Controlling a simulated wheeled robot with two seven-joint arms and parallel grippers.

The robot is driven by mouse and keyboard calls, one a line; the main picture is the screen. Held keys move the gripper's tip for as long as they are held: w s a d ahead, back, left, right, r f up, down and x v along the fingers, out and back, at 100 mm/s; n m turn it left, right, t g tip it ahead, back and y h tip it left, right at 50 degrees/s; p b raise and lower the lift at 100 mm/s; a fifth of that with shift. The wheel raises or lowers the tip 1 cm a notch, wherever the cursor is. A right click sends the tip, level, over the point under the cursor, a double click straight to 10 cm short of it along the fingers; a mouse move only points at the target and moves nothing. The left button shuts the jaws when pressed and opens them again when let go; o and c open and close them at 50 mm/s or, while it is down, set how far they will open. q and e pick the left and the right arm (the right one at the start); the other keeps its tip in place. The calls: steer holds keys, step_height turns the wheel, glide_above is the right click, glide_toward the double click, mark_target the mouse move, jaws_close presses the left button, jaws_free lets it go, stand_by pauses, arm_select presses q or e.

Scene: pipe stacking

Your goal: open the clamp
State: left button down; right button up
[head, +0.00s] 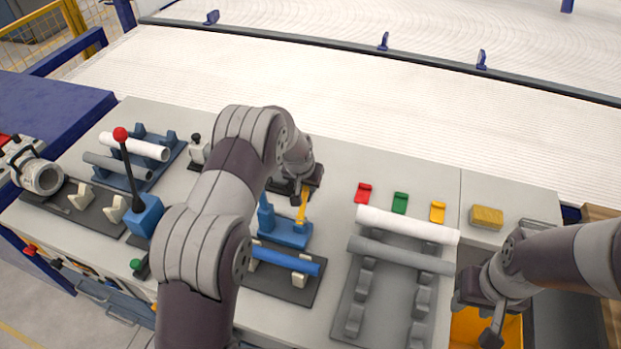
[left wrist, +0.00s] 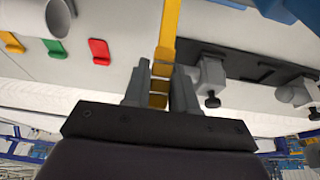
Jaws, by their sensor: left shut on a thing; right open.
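The blue clamp (head: 284,231) stands on the grey bench, right of my left forearm, with its yellow handle (head: 302,207) pointing up and away. My left gripper (head: 303,188) is shut on the handle near its far end. In the left wrist view the yellow handle (left wrist: 169,35) runs between the fingers of my left gripper (left wrist: 161,75). A blue pipe (head: 290,259) lies on supports in front of the clamp. My right gripper (head: 487,318) is open and empty at the lower right, above a yellow bin (head: 507,330).
A white pipe (head: 407,224) and a grey pipe (head: 400,253) rest on a rack to the right. Red, green and yellow small parts (head: 400,202) lie behind them. A red-knobbed lever (head: 129,165) stands left of my left arm. A yellow block (head: 487,217) sits at the right.

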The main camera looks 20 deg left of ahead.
stand_by(0.3)
arm_select(q)
steer(key=c, duration=1.1)
jaws_free()
steer(key=shift+o, duration=0.5)
steer(key=shift+w+f, duration=0.1)
steer(key=shift+f, duration=0.05)
